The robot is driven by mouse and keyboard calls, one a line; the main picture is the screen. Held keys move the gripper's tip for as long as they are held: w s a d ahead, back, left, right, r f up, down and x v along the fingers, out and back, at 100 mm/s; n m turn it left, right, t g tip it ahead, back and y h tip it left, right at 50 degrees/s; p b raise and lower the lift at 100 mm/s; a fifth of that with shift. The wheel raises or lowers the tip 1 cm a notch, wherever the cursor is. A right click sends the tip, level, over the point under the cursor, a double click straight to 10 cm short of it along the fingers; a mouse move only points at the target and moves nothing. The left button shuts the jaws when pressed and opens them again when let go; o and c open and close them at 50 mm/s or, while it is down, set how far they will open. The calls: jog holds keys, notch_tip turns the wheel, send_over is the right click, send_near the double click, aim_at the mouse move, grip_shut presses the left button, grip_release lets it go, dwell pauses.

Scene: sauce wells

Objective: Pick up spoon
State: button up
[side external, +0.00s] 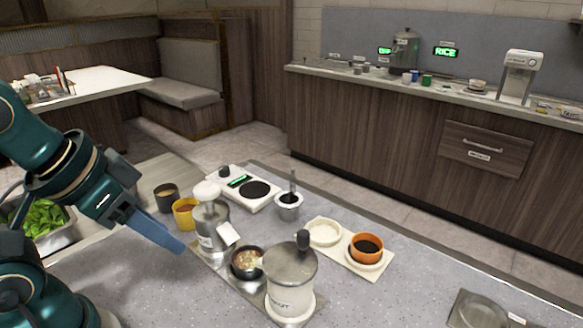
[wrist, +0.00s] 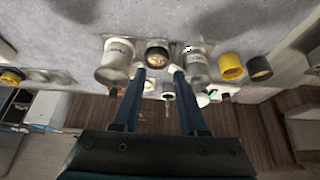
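A thin upright handle (side external: 292,181), which looks like a spoon's, rises from a small metal cup (side external: 289,208) with dark contents. The spoon's lower end is hidden in the cup. In the wrist view the cup (wrist: 168,88) appears small beyond the fingers, with the handle (wrist: 168,110) pointing down the picture. My gripper (side external: 181,249) is at the left of the counter, above its surface and well apart from the cup. In the wrist view my gripper (wrist: 160,71) has its two fingers spread, with nothing held between them.
A hot plate (side external: 232,180), yellow cup (side external: 184,218) and orange bowl (side external: 366,256) are nearby. The front counter is clear.

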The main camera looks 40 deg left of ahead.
dwell(0.3)
jog(key=w+r+t, duration=0.1)
jog(key=w+r, duration=0.7)
jog(key=w, duration=0.1)
send_over(293, 182)
jog(key=s, duration=0.2)
notch_tip(293, 182, down, 6)
jog(key=f, duration=0.3)
jog(key=w+f+g, duration=0.1)
jog(key=f, duration=0.3)
jog(key=w+f+g, duration=0.1)
jog(key=f, duration=0.2)
jog(key=shift+a+f, duration=0.25)
jog(key=shift+f, duration=0.05)
jog(key=shift+w+f, duration=0.25)
jog(key=shift+f, duration=0.25)
